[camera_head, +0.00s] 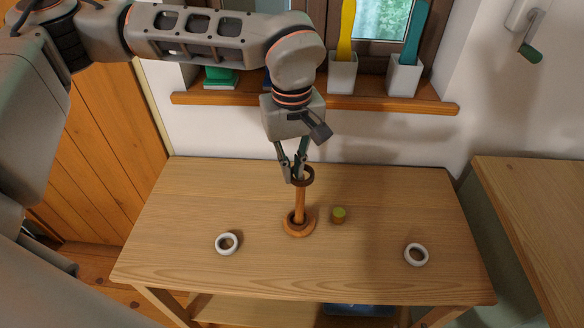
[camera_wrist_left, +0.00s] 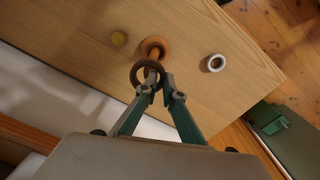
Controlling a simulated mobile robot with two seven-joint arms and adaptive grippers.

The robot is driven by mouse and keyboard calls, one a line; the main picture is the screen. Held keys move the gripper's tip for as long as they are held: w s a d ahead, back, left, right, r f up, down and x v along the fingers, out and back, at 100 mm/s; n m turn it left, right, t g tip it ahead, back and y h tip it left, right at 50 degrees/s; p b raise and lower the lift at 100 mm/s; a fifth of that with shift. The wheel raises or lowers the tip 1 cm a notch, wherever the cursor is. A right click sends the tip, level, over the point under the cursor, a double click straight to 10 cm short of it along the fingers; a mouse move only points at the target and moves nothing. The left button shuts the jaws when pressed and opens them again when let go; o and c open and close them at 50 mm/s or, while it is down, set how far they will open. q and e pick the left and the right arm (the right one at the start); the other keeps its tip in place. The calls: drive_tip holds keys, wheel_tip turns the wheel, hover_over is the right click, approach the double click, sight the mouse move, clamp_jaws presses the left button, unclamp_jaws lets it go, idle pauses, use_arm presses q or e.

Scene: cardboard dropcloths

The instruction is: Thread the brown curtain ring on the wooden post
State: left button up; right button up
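The brown curtain ring (camera_head: 303,176) is at the top of the wooden post (camera_head: 299,206), well above the table. It also shows in the left wrist view (camera_wrist_left: 136,74), lined up with the post (camera_wrist_left: 152,72). I cannot tell whether the post's tip is inside the ring. The post stands upright on its round base (camera_head: 298,229). My left gripper (camera_head: 293,178) points down, its fingertips closed on the ring's near side in the left wrist view (camera_wrist_left: 157,86). My right gripper is in neither view.
Two white rings lie on the table (camera_head: 380,190), one at left (camera_head: 219,246) and one at right (camera_head: 407,255). A windowsill (camera_head: 380,104) with white pots is behind. Another table (camera_head: 535,215) is at right.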

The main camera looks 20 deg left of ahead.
use_arm(q)
drive_tip(key=o, duration=0.4)
drive_tip(key=shift+s+f, duration=0.25)
drive_tip(key=shift+f, duration=0.45)
drive_tip(key=shift+w, duration=0.25)
wheel_tip(320, 180, up, 12)
